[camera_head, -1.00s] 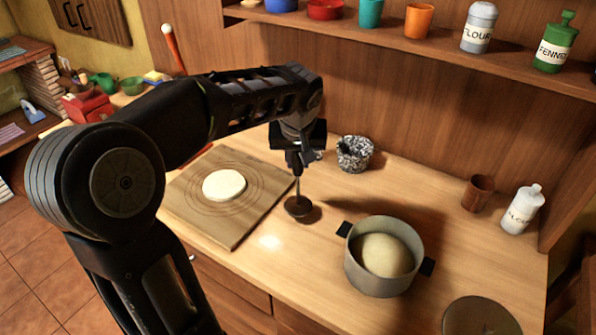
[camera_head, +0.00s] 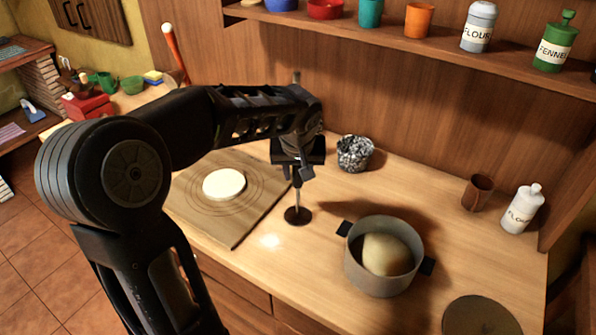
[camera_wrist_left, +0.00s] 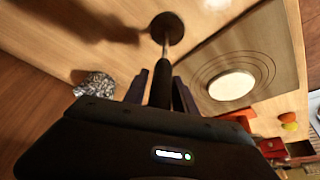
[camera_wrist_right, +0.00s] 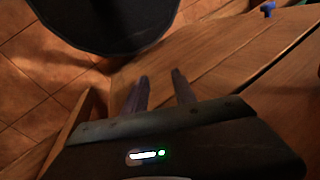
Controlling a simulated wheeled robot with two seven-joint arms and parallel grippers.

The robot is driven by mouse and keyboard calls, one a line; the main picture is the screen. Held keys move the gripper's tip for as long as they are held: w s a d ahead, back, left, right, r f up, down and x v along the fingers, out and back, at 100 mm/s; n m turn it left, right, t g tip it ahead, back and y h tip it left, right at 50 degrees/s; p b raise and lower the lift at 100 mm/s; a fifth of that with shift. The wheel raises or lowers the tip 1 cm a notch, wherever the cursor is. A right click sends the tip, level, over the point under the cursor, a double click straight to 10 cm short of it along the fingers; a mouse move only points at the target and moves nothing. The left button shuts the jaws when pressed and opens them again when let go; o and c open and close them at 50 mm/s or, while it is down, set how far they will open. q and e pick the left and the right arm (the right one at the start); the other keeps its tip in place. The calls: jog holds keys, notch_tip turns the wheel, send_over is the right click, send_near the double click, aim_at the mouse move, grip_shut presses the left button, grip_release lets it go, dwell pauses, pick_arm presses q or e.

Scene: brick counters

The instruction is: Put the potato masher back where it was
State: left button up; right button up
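The potato masher stands upright on the counter, its dark round foot (camera_head: 298,215) flat on the wood, just right of the cutting board. In the left wrist view its dark handle (camera_wrist_left: 161,82) points towards my palm. My left gripper (camera_head: 299,181) is around the handle from above. Its two fingers stand apart on either side of the handle, with the gripper looking open; contact is hard to judge. My right gripper (camera_wrist_right: 160,75) is open and empty, low beside wooden drawer fronts.
The cutting board (camera_head: 236,235) with a round pale dough lies left of the masher. A pot (camera_head: 376,283) with dough stands to the right. A speckled container (camera_head: 354,153) is behind. A mug (camera_head: 477,193) and white bottle (camera_head: 522,208) stand far right, below a shelf (camera_head: 400,42).

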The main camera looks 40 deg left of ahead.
pick_arm(q)
jog(key=shift+o, duration=1)
jog(key=shift+r, duration=0.1)
jog(key=shift+r, duration=0.2)
jog(key=v, duration=1.1)
jog(key=shift+s+r+b, duration=0.15)
jog(key=shift+r+b, duration=0.2)
jog(key=shift+b, duration=0.05)
